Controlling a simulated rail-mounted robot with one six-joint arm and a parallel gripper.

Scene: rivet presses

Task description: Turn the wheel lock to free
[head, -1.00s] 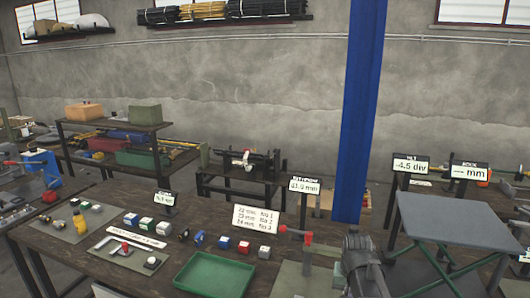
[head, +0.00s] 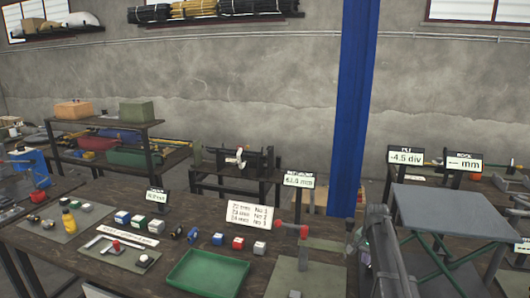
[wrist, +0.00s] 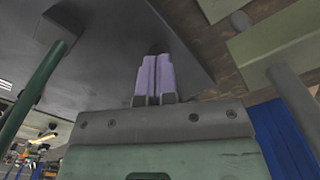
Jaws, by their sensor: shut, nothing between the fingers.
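My gripper (wrist: 156,75) is in the wrist view, with its two pale purple fingers together and nothing between them. They point toward a large dark grey panel (wrist: 105,45), seen from an odd angle. In the head view my arm rises at the lower right of centre, between the wooden bench and the grey-topped table; its fingertips cannot be made out there. I cannot pick out the wheel lock for certain in either view. A red-handled device (head: 291,228) stands on the bench, left of my arm and apart from it.
The wooden bench (head: 75,258) holds a green tray (head: 207,273), several small blocks and signs. A blue column (head: 353,110) stands behind. A grey-topped table with green legs (head: 447,212) is close on the right. A green leg (wrist: 32,92) shows at left in the wrist view.

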